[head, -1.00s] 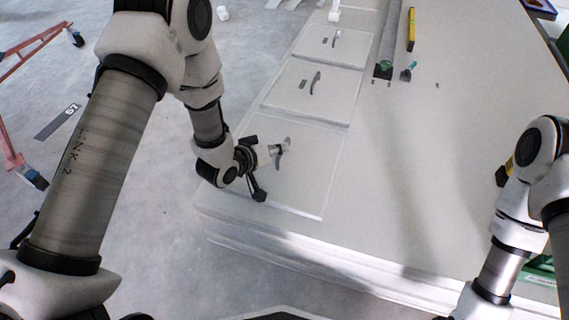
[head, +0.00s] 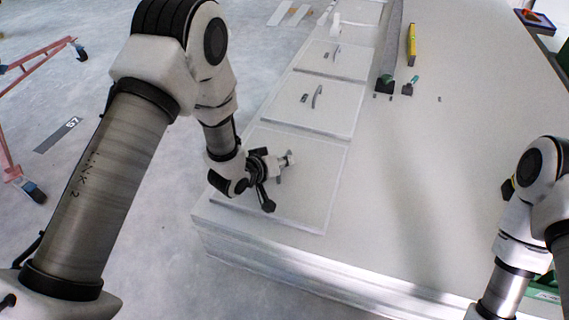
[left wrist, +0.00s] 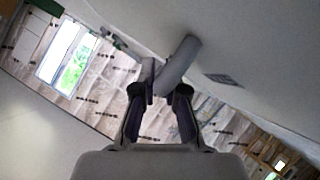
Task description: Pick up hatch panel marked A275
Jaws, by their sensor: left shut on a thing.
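The nearest white hatch panel (head: 306,208) lies at the end of a row of similar panels on the long pale table. My left gripper (head: 284,163) is over its middle, shut on its grey handle. In the left wrist view, the two dark fingers (left wrist: 160,97) close around the lower end of the grey handle (left wrist: 178,64). A small grey label (left wrist: 222,80) shows on the pale surface beside the handle; its text is too small to read. Whether the panel is raised off the table cannot be told.
Another hatch panel (head: 336,105) with a dark handle and label lies just behind, with more beyond. A long grey bar (head: 392,45), a yellow level (head: 411,45) and a small green-and-dark tool (head: 410,86) lie farther back. The table's right side is largely clear.

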